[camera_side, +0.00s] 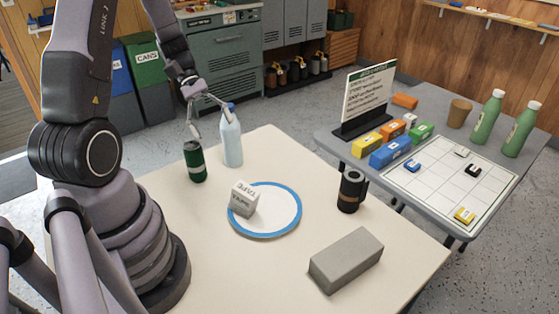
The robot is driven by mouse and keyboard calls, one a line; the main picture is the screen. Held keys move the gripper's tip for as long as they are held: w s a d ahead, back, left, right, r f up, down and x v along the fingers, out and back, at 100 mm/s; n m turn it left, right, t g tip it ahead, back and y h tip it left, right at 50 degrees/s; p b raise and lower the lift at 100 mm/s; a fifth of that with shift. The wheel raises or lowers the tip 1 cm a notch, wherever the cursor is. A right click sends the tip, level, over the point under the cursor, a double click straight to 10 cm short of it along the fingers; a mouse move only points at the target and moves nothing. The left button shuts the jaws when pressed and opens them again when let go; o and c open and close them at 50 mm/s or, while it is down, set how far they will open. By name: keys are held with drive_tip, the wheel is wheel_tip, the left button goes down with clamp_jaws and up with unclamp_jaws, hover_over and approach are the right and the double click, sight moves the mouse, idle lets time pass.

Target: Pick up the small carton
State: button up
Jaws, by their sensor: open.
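A small pale grey carton (243,199) with dark lettering sits tilted-looking on a white plate with a blue rim (289,219), toward the plate's left side. My gripper (212,120) is open and empty at the back of the cream table, above and behind the carton in the picture. Its left finger hangs over the dark green can (194,164), and its right finger appears close to the blue cap of the pale bottle (231,143). I cannot tell whether either finger touches them.
A black cylinder (351,191) stands right of the plate. A grey block (346,260) lies near the front of the cream table (225,280). A grey side table (335,145) carries coloured blocks, a sign, green bottles and a grid board. The cream table's front left is clear.

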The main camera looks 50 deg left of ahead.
drive_tip(key=s+a+f+n+t+h, duration=0.1)
drive_tip(key=a+f+n+t+h, duration=0.3)
drive_tip(key=f+n, duration=0.55)
drive_tip(key=t+y, duration=0.1)
approach(257, 200)
drive_tip(key=d, duration=0.1)
drive_tip(key=w+d+f+m, duration=0.1)
drive_tip(key=shift+w+d, duration=0.2)
drive_tip(key=shift+d, duration=0.15)
drive_tip(key=x, duration=0.5)
drive_tip(key=shift+s+d, duration=0.15)
drive_tip(key=shift+c, duration=0.3)
drive_tip(key=c, duration=1.2)
